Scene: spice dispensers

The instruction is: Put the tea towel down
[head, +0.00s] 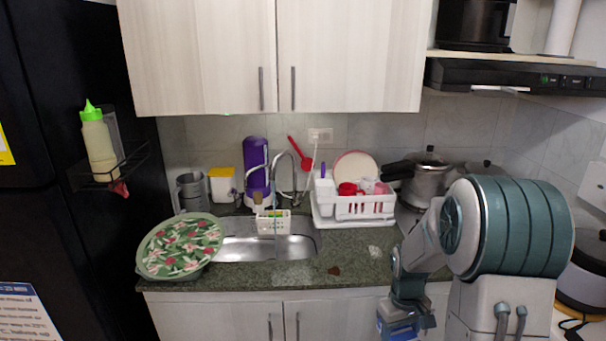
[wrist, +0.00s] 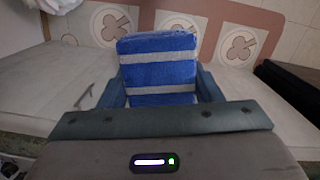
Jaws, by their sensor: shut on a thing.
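The tea towel (wrist: 158,70) is blue with pale grey stripes and looks folded into a block. In the wrist view it sits between the two fingers of my gripper (wrist: 160,88), which is shut on it. In the head view my gripper (head: 402,318) hangs low at the bottom, in front of the lower cabinets. A blue part of the towel (head: 397,328) shows there at the picture's bottom edge. The towel's underside is hidden, and I cannot tell whether it touches a surface.
The counter (head: 350,258) has a bare strip in front of the sink (head: 260,247). A floral-covered round thing (head: 180,247) sits at its left end. A white dish rack (head: 356,207) and a pot (head: 426,180) stand at the back. A pale surface (wrist: 70,85) shows behind the towel.

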